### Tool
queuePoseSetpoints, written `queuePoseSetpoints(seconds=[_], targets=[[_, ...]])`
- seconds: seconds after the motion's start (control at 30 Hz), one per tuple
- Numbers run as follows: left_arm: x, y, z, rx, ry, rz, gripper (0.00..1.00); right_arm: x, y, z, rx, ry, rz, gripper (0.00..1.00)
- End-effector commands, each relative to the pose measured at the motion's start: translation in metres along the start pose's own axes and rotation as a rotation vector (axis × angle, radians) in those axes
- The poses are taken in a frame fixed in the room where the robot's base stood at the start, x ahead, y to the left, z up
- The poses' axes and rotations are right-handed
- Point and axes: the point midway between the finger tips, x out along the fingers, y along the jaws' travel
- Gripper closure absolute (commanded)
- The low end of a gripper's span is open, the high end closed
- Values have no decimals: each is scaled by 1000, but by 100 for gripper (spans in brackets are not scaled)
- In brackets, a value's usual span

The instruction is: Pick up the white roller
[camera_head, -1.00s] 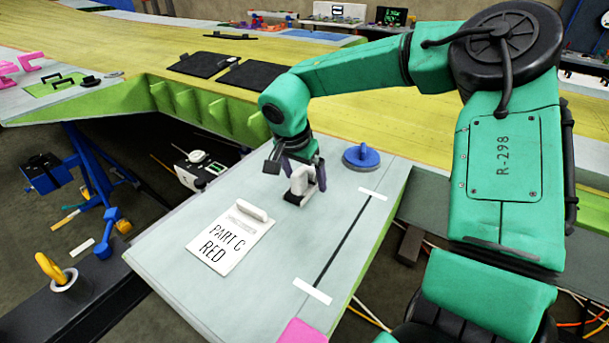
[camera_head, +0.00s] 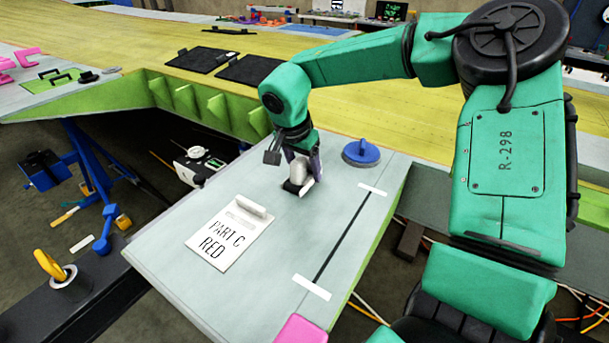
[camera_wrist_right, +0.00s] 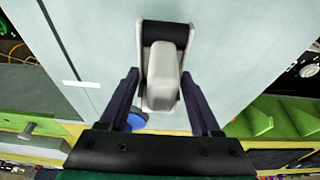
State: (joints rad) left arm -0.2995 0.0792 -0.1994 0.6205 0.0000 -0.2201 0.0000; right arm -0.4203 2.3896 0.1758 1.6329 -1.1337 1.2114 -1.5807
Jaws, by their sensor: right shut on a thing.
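The white roller (camera_head: 299,170) is a pale tool with a rounded white body and a dark cylinder at one end. It is on or just above the pale panel; I cannot tell if it is lifted. My right gripper (camera_head: 300,163) comes down over it from behind. In the right wrist view, the white body of the roller (camera_wrist_right: 162,85) lies between the two dark fingers of the right gripper (camera_wrist_right: 163,95), with its black cylinder pointing away from the palm. The gripper is shut on the roller. My left gripper is not in view.
A black line with white end strips (camera_head: 312,287) and a pink piece (camera_head: 300,331) are nearer. The panel between is clear.

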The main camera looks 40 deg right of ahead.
Motion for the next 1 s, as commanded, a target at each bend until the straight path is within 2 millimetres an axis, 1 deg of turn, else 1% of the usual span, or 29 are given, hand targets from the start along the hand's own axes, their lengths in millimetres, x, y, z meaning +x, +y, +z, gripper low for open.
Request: queuePoseSetpoints(seconds=[0.07, 0.23, 0.4, 0.5, 0.6, 0.7, 0.8, 1.0], targets=[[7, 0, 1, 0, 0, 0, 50, -16, -1, -5, 3, 2, -8, 100], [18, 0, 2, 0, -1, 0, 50, -69, -1, -21, 4, 3, -8, 100], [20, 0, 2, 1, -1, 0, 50, -121, 0, -37, 3, 2, -5, 100], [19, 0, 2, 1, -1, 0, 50, -144, 0, -45, 2, 2, -3, 100], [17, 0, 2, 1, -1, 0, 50, -161, 0, -50, 1, 1, -2, 100], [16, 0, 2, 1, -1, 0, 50, -171, 0, -52, 0, 1, -1, 100], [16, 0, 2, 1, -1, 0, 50, -174, 0, -54, -1, -1, -2, 100], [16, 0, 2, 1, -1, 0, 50, -174, 0, -54, -1, -1, -2, 100]])
